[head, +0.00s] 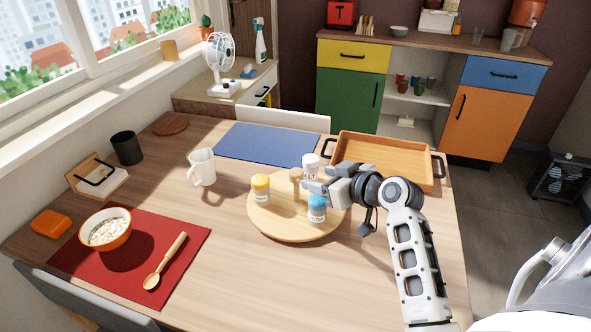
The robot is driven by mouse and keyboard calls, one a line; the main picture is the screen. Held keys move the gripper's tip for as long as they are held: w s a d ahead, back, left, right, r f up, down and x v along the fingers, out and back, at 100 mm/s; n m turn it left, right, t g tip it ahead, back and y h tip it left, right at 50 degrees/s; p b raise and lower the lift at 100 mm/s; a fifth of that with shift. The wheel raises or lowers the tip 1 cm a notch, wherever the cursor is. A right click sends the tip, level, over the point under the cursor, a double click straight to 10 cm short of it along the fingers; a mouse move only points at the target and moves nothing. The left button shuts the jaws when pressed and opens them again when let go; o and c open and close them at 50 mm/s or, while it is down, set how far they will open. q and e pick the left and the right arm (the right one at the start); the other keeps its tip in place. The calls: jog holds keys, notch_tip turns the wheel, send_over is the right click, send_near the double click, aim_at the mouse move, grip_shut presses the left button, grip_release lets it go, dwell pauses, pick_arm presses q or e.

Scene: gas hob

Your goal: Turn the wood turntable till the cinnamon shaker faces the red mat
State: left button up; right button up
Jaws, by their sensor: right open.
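The wood turntable (285,234) is a round light-wood disc on the table, with an upright wooden knob (296,184) in its middle. It carries a yellow-capped shaker (261,189) on its left, a white-capped shaker (311,166) at the back, seemingly labelled salt, and a blue-capped shaker (317,209) at the front right, seemingly labelled cocoa. I cannot read the yellow-capped one's label, so cinnamon is not confirmed. The red mat (185,235) lies front left. My right gripper (316,188) is open over the turntable's right side, close to the knob; contact is unclear. My left gripper is not in view.
A bowl (106,232) and a wooden spoon (165,262) lie on the red mat. A white mug (202,167) stands left of the turntable. A blue mat (265,145) and a wooden tray (385,158) lie behind. The table between red mat and turntable is clear.

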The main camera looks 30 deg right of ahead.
aim_at(298, 172)
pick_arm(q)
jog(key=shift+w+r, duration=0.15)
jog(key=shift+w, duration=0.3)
pick_arm(e)
jog(key=x, duration=0.9)
jog(key=shift+w+a, duration=0.1)
jog(key=shift+w, duration=0.15)
grip_shut()
jog(key=b, duration=0.1)
jog(key=n+y+b, duration=0.1)
jog(key=shift+f+b, duration=0.3)
jog(key=shift+b, duration=0.05)
jog(key=shift+d+n+y+b, duration=0.2)
jog(key=shift+n+y+b, duration=0.3)
jog(key=shift+y+b, duration=0.2)
jog(key=shift+a+r+n+g+y+b, duration=0.15)
jog(key=shift+n+g+y+b, duration=0.3)
jog(key=shift+b, duration=0.25)
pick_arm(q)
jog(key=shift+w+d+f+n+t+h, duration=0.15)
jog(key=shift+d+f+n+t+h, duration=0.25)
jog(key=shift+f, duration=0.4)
pick_arm(e)
jog(key=shift+r+y, duration=0.2)
jog(key=shift+y, duration=0.05)
